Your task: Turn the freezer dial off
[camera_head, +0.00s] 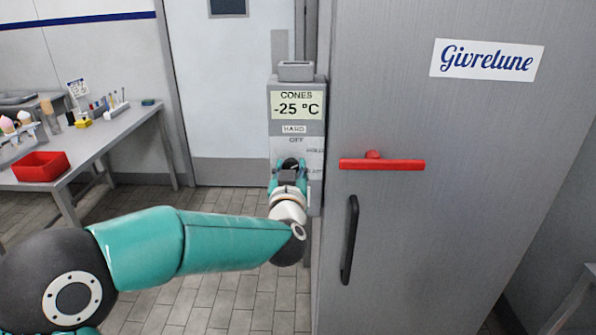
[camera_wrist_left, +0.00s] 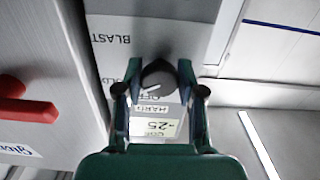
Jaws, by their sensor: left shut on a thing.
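The freezer dial (camera_wrist_left: 158,76) is a dark round knob with a white pointer mark, on the grey control box (camera_head: 297,118). My left gripper (camera_head: 290,168) is at the box's front and hides most of the dial in the head view. In the left wrist view, the gripper (camera_wrist_left: 158,85) has its fingers shut on the dial's two sides. That view is upside down; the white mark points toward the lower left there, near a partly covered OFF label. A BLAST label shows above the dial there. My right gripper is in neither view.
The box's display (camera_head: 297,105) reads CONES -25 °C, with a HARD label below. Right of it stands the grey freezer door with a red handle (camera_head: 383,164) and a black handle (camera_head: 350,240). A table with a red tray (camera_head: 40,166) is at left.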

